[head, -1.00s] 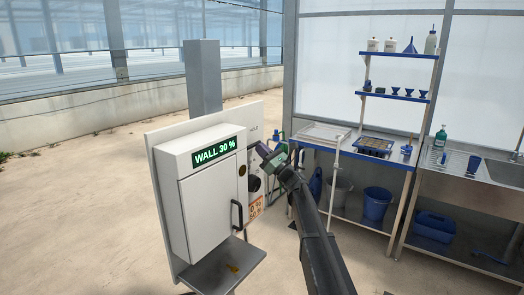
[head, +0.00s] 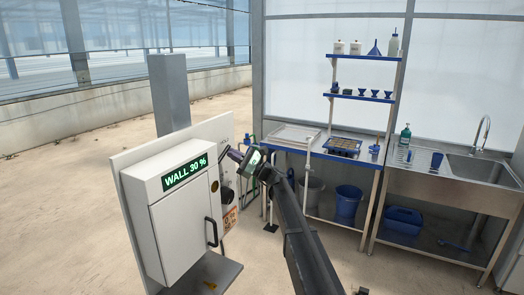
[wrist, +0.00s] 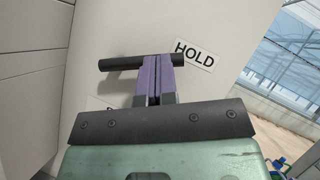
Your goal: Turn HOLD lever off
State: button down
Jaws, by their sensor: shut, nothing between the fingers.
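The HOLD lever (wrist: 118,63) is a black bar lying roughly level on a pale panel, seen in the wrist view just left of a white HOLD label (wrist: 193,53). My gripper (wrist: 157,62) has purple fingers pressed together, with nothing between them. Their tips overlap the right part of the bar in the picture; I cannot tell whether they touch it. In the head view my gripper (head: 230,153) is at the panel's face, right of the cabinet, and the lever is not clearly visible there.
The white cabinet (head: 165,225) with a green "WALL 30 %" display (head: 185,172) and black door handle (head: 211,232) stands close on the left. A grey shelf (head: 215,270) juts out below. A bench (head: 325,153) and sink (head: 485,168) stand behind on the right.

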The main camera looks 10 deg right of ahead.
jog(key=s+d+f+n+g, duration=0.1)
jog(key=d+n+g, duration=0.1)
jog(key=d, duration=0.4)
jog(key=s+d+f+n+g+h+b, duration=0.1)
jog(key=s+d+n, duration=0.1)
jog(key=d+n, duration=0.2)
jog(key=shift+s+d+f+g, duration=0.15)
jog(key=shift+d+f+g, duration=0.25)
jog(key=shift+d, duration=0.8)
jog(key=shift+n, duration=0.3)
